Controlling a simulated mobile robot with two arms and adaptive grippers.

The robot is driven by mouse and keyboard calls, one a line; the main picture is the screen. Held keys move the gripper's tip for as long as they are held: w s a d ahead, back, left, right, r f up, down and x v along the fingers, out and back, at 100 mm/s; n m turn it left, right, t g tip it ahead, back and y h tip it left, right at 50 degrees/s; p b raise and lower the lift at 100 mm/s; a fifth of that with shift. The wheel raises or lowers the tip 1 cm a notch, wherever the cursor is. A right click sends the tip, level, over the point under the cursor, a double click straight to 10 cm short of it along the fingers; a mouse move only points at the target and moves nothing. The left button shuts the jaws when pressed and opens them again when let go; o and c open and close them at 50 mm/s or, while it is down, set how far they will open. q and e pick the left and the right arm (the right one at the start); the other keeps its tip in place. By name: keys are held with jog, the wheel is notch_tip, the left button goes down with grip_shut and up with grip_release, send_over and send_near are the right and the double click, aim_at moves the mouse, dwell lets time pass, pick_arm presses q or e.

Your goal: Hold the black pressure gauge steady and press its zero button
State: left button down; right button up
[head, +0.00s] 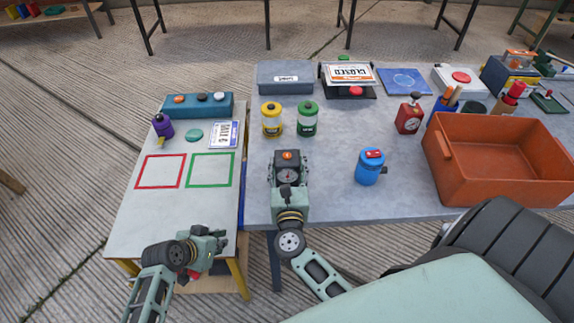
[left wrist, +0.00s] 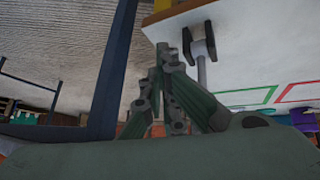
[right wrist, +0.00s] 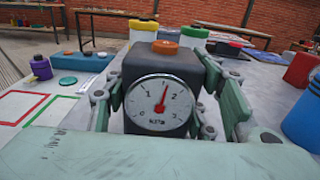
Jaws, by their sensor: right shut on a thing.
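The black pressure gauge (head: 288,167) stands on the grey table near its front edge. It has an orange button (right wrist: 165,47) on top. In the right wrist view, the gauge (right wrist: 150,68) is upright with its white dial (right wrist: 160,104) and red needle facing the camera. My right gripper (head: 288,185) is shut on the gauge, with a finger on each side. My left gripper (head: 219,239) is by the front edge of the left table, well away from the gauge. In the left wrist view, its fingertips (left wrist: 166,55) are close together and nothing shows between them.
A yellow canister (head: 272,119) and a green canister (head: 307,118) stand behind the gauge. A blue canister (head: 368,168) and an orange crate (head: 496,160) are to its right. The left table has red (head: 160,157) and green (head: 211,155) outlined squares, both empty.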

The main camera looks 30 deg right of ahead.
pick_arm(q)
jog(key=d+r+m+h, duration=0.1)
jog(key=d+r+m, duration=0.1)
jog(key=d+r, duration=0.2)
jog(key=w+d+r+m, duration=0.1)
jog(key=d+r+m, duration=0.2)
jog(key=r, duration=0.7)
jog(key=w+d+r+m+g+h, duration=0.1)
jog(key=d+r+m, duration=0.1)
jog(key=d+r, duration=0.5)
jog(key=shift+w+d+r+h, duration=0.2)
jog(key=shift+w+r+h, duration=0.1)
jog(key=shift+r, duration=0.1)
jog(key=s+d+r+m+g, duration=0.2)
jog(key=s+d+r+m, duration=0.2)
jog(key=d+r+m, duration=0.8)
jog(key=n, duration=0.3)
send_over(293, 163)
jog(key=shift+f, duration=3.45)
jog(key=shift+f, duration=0.1)
jog(key=shift+f, duration=0.35)
jog(key=shift+r, duration=0.45)
